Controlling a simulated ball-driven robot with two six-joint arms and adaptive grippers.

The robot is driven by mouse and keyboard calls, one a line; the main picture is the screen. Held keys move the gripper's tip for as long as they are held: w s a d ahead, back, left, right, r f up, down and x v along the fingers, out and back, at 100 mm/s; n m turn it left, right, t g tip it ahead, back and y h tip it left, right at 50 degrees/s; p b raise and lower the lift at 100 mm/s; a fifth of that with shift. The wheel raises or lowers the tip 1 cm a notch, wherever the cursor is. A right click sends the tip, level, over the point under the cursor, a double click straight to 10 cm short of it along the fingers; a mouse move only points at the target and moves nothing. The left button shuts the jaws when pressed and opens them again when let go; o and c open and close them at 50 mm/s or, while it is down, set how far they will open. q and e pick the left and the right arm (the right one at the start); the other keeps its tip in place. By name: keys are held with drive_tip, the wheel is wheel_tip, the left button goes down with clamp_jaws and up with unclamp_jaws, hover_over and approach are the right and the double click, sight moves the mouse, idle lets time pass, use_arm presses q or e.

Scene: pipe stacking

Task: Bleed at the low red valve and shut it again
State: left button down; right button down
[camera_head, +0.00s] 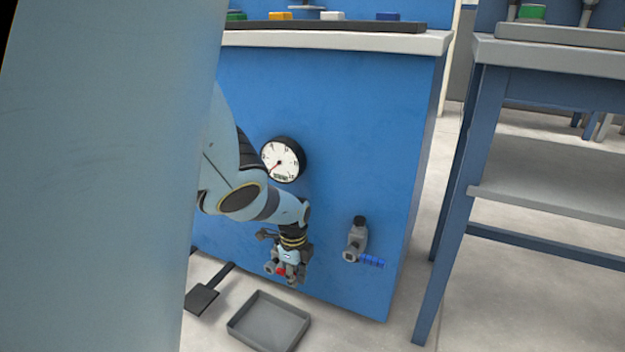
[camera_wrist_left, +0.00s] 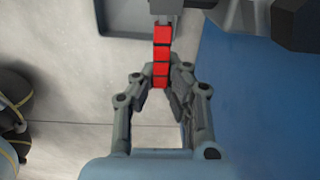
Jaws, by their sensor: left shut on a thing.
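The red valve handle (camera_wrist_left: 161,50) shows in the left wrist view as a segmented red lever, running down from a grey valve body (camera_wrist_left: 166,6). My left gripper (camera_wrist_left: 158,88) has its fingers closed on the lower end of the lever. In the head view my left gripper (camera_head: 288,270) is low at the front of the blue cabinet, with a bit of the red handle (camera_head: 281,271) showing between its fingers. The fingers hide most of this valve there. My right gripper is not in view.
A second valve with a blue handle (camera_head: 371,262) sits to the right on the blue panel (camera_head: 350,120). A round gauge (camera_head: 283,159) is above. A grey tray (camera_head: 268,322) and a black dustpan-like tool (camera_head: 203,297) lie on the floor. A grey-topped table (camera_head: 550,60) stands right.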

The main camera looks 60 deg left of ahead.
use_arm(q)
drive_tip(key=shift+s+f, duration=0.1)
idle(0.3)
drive_tip(key=c, duration=1.3)
unclamp_jaws()
drive_tip(key=shift+c, duration=0.2)
drive_tip(key=shift+a, duration=0.1)
drive_tip(key=shift+a+r, duration=0.1)
drive_tip(key=shift+r, duration=0.5)
wheel_tip(320, 180, up, 11)
drive_tip(key=shift+d, duration=0.25)
drive_tip(key=shift+f, duration=0.1)
